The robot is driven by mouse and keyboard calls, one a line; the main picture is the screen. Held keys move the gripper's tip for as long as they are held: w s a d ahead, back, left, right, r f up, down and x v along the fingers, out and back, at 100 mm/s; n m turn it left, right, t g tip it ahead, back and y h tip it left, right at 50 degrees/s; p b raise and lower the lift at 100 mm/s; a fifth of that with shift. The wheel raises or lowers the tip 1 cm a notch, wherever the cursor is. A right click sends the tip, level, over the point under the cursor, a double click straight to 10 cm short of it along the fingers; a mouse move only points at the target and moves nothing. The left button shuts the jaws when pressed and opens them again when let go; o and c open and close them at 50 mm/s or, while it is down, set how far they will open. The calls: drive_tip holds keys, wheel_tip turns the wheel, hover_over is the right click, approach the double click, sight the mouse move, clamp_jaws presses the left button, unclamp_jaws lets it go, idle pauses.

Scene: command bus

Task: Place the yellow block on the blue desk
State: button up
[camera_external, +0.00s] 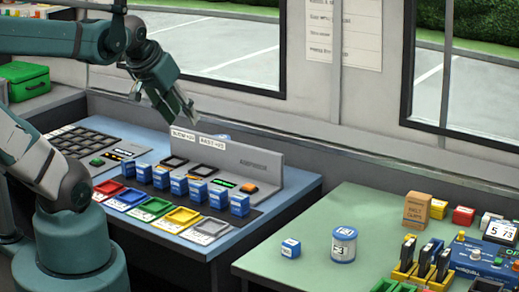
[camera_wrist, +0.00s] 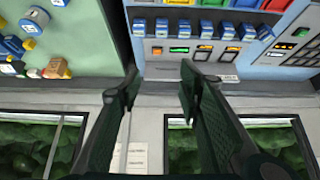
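A small yellow block (camera_external: 437,208) sits at the back of the green desk on the right, partly hidden behind a brown box (camera_external: 417,210). In the wrist view, that group shows at far left, where I cannot clearly separate the yellow block from the box. The blue desk (camera_external: 304,188) stands at centre left, with its panel of blue blocks and coloured trays; it also shows at the top right of the wrist view (camera_wrist: 302,62). My gripper (camera_external: 186,112) is raised above the back of the blue desk. In the wrist view its fingers (camera_wrist: 159,82) are apart and empty.
The green desk (camera_external: 285,205) holds a white-and-blue can (camera_external: 343,245), a blue block (camera_external: 290,248), a red block (camera_external: 463,215), a yellow rack (camera_external: 420,270) and a scale-like device (camera_external: 480,255).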

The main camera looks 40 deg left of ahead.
idle(0.3)
drive_tip(key=w+d+r+m+g+h, duration=0.15)
drive_tip(key=w+d+m, duration=0.25)
drive_tip(key=w+d, duration=0.55)
drive_tip(key=m+g+h, duration=0.3)
drive_tip(key=m+g, duration=0.3)
drive_tip(key=m, duration=0.8)
hover_over(409, 236)
drive_tip(key=a, duration=0.3)
wheel_tip(409, 236, down, 24)
drive_tip(key=shift+w+d, duration=0.1)
drive_tip(key=shift+w, duration=0.05)
drive_tip(key=shift+f, duration=0.1)
drive_tip(key=shift+b+x, duration=0.35)
drive_tip(key=shift+x, duration=0.9)
